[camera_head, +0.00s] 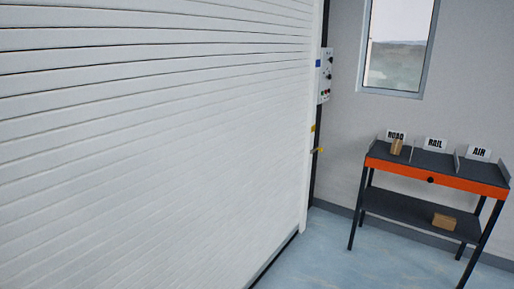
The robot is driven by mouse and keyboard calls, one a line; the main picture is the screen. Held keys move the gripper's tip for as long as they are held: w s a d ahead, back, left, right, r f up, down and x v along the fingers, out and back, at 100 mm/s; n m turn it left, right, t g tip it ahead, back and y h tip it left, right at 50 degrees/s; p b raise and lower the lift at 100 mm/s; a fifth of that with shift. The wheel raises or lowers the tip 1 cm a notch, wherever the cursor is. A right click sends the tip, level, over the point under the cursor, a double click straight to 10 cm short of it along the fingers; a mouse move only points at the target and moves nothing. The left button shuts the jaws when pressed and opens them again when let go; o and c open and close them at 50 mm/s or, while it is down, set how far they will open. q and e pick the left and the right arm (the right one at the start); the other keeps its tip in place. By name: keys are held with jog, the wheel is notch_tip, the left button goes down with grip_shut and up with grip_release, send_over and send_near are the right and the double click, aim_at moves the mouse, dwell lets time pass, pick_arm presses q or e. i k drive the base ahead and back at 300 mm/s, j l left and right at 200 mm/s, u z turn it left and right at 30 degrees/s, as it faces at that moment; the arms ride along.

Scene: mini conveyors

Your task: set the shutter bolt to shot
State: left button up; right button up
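A large white slatted roller shutter (150,130) fills the left and middle of the head view, and its bottom edge is down near the floor. On its right edge is a white guide rail (312,120). A small yellow piece (318,150), perhaps the bolt's handle, sticks out to the right low on the rail. A small yellow patch (312,128) sits just above it. The bolt's position is too small to tell. Neither of my grippers is in view.
A grey control box (325,76) with buttons is beside the shutter. An orange-edged table (432,178) stands at the right with ROAD, RAIL and AIR signs. One carton (397,147) is on top, another (444,221) on its lower shelf. Blue floor (325,250) before the shutter is clear.

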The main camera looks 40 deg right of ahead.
aim_at(316, 149)
jog(key=z, duration=2.15)
jog(key=i, duration=4.85)
jog(key=u, duration=0.25)
